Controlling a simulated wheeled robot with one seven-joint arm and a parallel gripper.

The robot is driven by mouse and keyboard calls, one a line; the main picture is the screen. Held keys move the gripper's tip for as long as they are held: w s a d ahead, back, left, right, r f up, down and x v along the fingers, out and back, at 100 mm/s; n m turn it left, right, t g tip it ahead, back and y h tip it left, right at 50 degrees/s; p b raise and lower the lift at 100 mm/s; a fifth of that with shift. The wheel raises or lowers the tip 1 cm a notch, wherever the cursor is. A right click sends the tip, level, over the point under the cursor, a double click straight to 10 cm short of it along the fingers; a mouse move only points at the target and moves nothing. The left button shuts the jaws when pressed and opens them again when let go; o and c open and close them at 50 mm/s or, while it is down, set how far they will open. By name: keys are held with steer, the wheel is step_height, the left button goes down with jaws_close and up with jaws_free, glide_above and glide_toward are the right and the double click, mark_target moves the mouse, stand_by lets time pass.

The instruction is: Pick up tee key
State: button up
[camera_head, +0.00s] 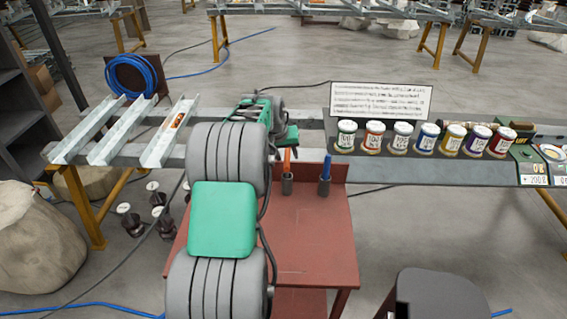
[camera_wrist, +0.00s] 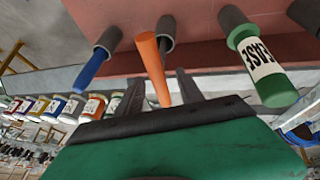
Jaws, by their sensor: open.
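Tools stand in dark cylindrical holders on a red table (camera_head: 318,235). One has an orange handle (camera_head: 287,160) and one a blue handle (camera_head: 325,168). I cannot tell for certain which is the tee key. In the wrist view the orange handle (camera_wrist: 153,65) rises from its holder between the two fingers of my gripper (camera_wrist: 160,82), with no clear contact. My gripper is open. The blue handle (camera_wrist: 92,68) is to its left there. A green tube (camera_wrist: 262,70) with a partly readable label is to its right. My arm hides the left part of the table in the head view.
Several lidded jars (camera_head: 400,138) stand on a grey bench (camera_head: 440,171) at right, with a sign (camera_head: 380,99) behind. A metal-railed stand (camera_head: 112,148) with a blue hose coil (camera_head: 133,76) is at left. A dark stool (camera_head: 440,295) stands front right. The table's front is clear.

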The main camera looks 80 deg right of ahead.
steer(key=p+x, duration=0.1)
steer(key=x, duration=0.3)
steer(key=shift+d+f, duration=0.15)
steer(key=shift+d, duration=0.1)
jaws_close()
stand_by(0.4)
